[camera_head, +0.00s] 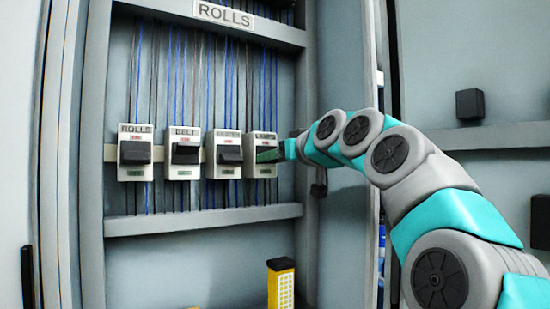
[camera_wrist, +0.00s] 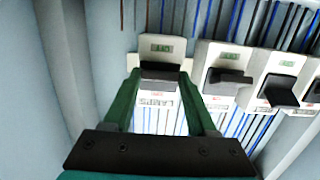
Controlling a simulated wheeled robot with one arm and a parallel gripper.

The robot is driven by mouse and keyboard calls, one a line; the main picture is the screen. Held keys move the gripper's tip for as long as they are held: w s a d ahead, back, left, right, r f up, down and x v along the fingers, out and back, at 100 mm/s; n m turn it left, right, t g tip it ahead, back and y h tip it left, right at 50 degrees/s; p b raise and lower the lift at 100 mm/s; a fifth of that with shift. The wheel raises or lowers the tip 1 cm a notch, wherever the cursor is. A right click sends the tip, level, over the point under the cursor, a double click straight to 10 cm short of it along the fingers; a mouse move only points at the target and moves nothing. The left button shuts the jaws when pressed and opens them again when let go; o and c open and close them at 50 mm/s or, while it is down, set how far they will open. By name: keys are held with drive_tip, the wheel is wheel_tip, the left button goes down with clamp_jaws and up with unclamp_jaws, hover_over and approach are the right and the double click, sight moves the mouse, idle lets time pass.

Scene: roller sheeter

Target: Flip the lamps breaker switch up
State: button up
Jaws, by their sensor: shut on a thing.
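The lamps breaker (camera_head: 262,141) is the rightmost of the white breakers on the rail in the head view; its label is small and partly blurred there. In the wrist view, which is turned over, the lamps breaker (camera_wrist: 163,48) shows an upside-down label and a green mark. Its dark switch (camera_wrist: 160,68) lies between the two green fingers of my gripper (camera_wrist: 161,76). My gripper (camera_head: 270,155) reaches in from the right and is shut on the switch, hiding much of it in the head view. I cannot tell clearly whether the switch is up or down.
More breakers stand left of it: rolls (camera_head: 135,135), belt (camera_head: 184,138) and a third (camera_head: 227,138), with black levers. The neighbouring lever (camera_wrist: 235,77) is close to my fingers. The cabinet's right wall (camera_head: 310,80) is near my wrist. A yellow device (camera_head: 281,285) is below.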

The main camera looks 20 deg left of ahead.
drive_tip(key=shift+r, duration=0.1)
idle(0.3)
drive_tip(key=o, duration=1.4)
drive_tip(key=shift+c, duration=0.2)
drive_tip(key=shift+s+d, duration=0.1)
drive_tip(key=b+v, duration=0.1)
drive_tip(key=v, duration=0.6)
drive_tip(key=shift+s+d+b, duration=0.2)
drive_tip(key=shift+d+b, duration=0.05)
drive_tip(key=shift+b, duration=0.05)
drive_tip(key=shift+r, duration=0.1)
